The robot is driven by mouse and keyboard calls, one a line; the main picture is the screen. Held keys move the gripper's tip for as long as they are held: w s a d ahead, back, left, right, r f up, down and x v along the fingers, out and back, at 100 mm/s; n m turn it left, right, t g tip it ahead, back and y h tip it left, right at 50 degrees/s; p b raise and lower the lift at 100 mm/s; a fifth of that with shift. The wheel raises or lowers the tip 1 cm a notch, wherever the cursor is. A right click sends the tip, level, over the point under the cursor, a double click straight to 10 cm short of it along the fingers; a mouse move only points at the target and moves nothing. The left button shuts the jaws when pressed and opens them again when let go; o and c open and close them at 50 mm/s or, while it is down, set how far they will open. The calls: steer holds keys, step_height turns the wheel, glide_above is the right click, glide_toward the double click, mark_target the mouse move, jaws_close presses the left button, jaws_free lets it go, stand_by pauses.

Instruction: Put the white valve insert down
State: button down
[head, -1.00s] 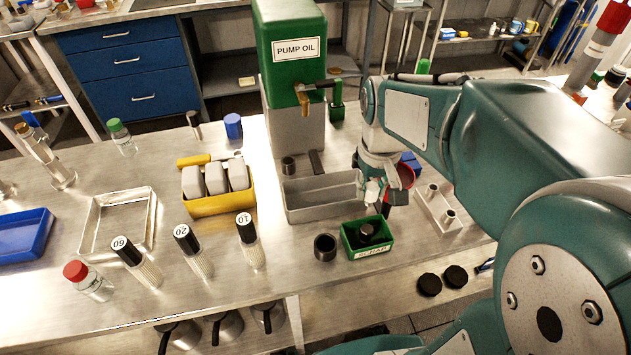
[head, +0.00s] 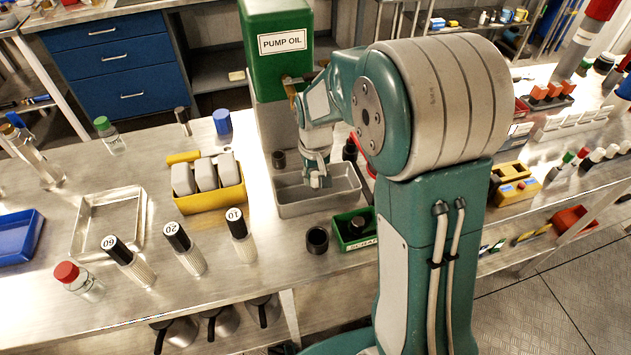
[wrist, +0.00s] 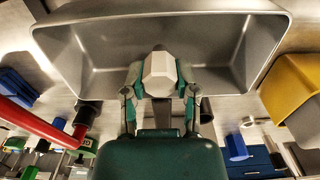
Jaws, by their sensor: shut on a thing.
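The white valve insert (wrist: 160,75) shows in the wrist view as a pale faceted block between my two fingers. My gripper (wrist: 160,88) is shut on it. In the head view my gripper (head: 318,180) hangs over the grey tray (head: 292,207), inside its outline. The tray also fills the upper part of the wrist view (wrist: 85,25) and looks empty. Whether the insert touches the tray floor I cannot tell. In the head view the insert is small and mostly hidden by my fingers.
A green bin (head: 345,243) with a black part and a black cup (head: 317,240) stand in front of the tray. A yellow bin (head: 228,199) with grey blocks is to its left. The green pump oil dispenser (head: 278,75) stands behind. My arm hides the bench to the right.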

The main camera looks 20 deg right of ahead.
steer(key=shift+f, duration=1)
steer(key=shift+f, duration=0.1)
steer(key=shift+c, duration=1.9)
jaws_free()
